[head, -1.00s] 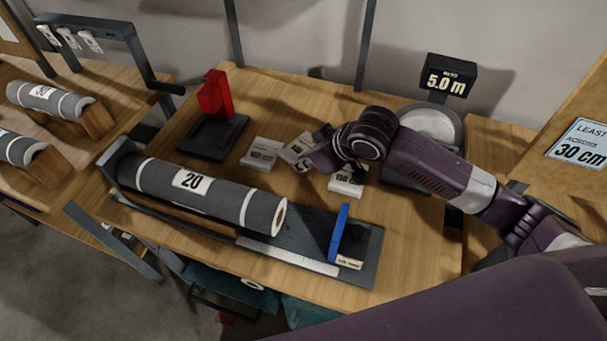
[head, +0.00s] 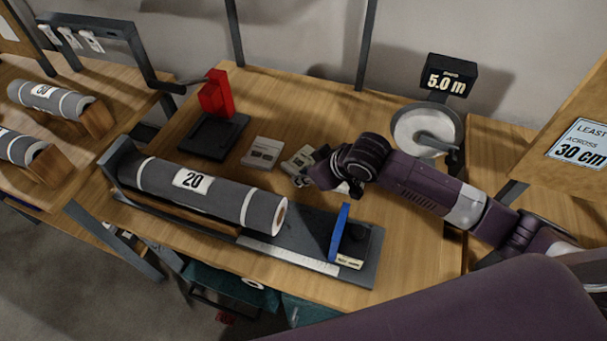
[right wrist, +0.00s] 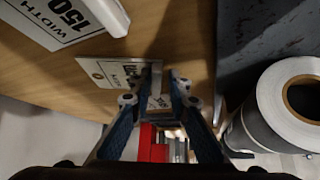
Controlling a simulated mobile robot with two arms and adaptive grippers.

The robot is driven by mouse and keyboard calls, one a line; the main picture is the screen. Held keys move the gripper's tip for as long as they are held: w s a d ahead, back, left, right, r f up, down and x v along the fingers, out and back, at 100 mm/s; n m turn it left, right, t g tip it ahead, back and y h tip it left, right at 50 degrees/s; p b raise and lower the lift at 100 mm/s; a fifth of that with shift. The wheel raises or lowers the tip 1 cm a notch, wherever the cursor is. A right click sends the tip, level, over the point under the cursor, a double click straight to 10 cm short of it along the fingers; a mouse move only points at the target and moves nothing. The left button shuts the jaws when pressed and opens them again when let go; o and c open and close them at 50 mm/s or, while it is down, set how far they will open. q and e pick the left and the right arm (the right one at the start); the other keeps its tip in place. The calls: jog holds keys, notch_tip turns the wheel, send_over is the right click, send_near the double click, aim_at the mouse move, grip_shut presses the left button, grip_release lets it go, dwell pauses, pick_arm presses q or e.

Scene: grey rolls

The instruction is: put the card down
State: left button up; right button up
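A small white card (head: 302,159) with dark print shows tilted at the fingers of my right gripper (head: 312,180), low over the table behind the roll's right end. In the right wrist view the blue-sided fingers (right wrist: 160,90) are close together on the card (right wrist: 108,72), part of which shows left of them; the fingers hide its middle. Whether its lower edge touches the table is unclear. Another white card (head: 262,152) lies to the left. My left gripper is not in view.
A grey roll marked 20 (head: 225,197) lies on a dark measuring bed with a blue stop (head: 339,232). A red-handled device (head: 215,95) stands behind left. Bare table lies right of the bed.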

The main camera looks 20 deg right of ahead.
jog(key=shift+o, duration=0.8)
jog(key=shift+d+r, duration=0.1)
jog(key=shift+r, duration=0.1)
jog(key=v, duration=1.2)
